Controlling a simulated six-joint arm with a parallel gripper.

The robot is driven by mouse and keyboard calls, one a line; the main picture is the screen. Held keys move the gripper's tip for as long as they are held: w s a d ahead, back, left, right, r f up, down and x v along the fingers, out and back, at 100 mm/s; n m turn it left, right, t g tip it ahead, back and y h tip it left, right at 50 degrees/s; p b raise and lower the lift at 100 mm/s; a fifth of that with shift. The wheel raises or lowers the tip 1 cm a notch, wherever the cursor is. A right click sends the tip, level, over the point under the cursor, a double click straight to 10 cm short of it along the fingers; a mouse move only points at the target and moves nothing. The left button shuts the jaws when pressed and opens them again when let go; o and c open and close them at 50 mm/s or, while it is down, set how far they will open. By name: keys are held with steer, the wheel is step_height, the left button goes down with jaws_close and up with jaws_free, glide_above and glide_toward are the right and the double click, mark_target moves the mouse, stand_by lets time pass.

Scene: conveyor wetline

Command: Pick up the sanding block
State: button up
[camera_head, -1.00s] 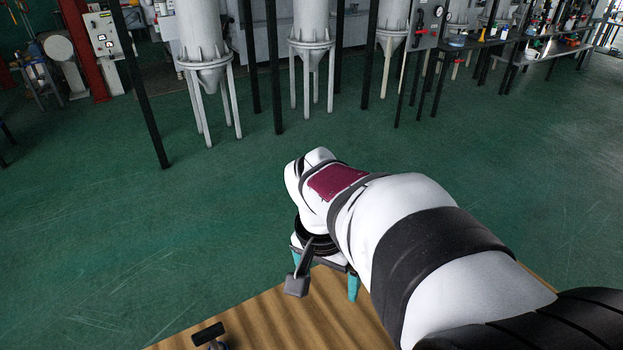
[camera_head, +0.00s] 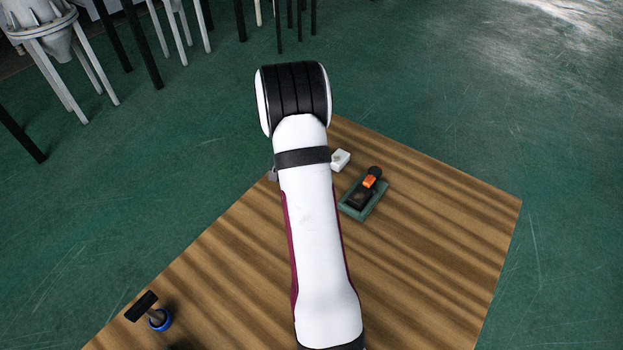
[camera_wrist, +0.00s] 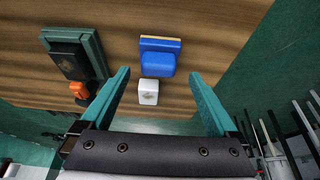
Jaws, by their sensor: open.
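The sanding block appears to be the blue block (camera_wrist: 158,62) with a tan layer along its far edge. It lies on the wooden table in the wrist view, between and beyond my fingertips. My gripper (camera_wrist: 160,74) is open and empty, with its two green fingers spread to either side of the block's line. I cannot tell its height above the block. In the head view my arm hides both the block and the gripper.
A white block (camera_wrist: 148,92) lies close to the blue block; it also shows in the head view (camera_head: 341,160). A green-based black and orange tool (camera_head: 363,193) sits to the right of my arm. A black-topped tool with a blue ring (camera_head: 160,320) stands near the left table edge (camera_head: 190,262).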

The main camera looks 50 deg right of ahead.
steer(key=x, duration=0.3)
steer(key=shift+s+d+f, duration=0.1)
steer(key=shift+d+f, duration=0.1)
steer(key=shift+f, duration=0.15)
steer(key=c, duration=1.3)
step_height(320, 180, up, 4)
steer(key=shift+r, duration=0.1)
steer(key=s+r, duration=0.2)
steer(key=s, duration=0.2)
steer(key=s+d+r, duration=0.1)
steer(key=s+r, duration=0.1)
steer(key=s, duration=0.1)
steer(key=s+r, duration=0.3)
steer(key=s, duration=0.1)
steer(key=shift+s+d, duration=0.25)
steer(key=shift+s, duration=0.05)
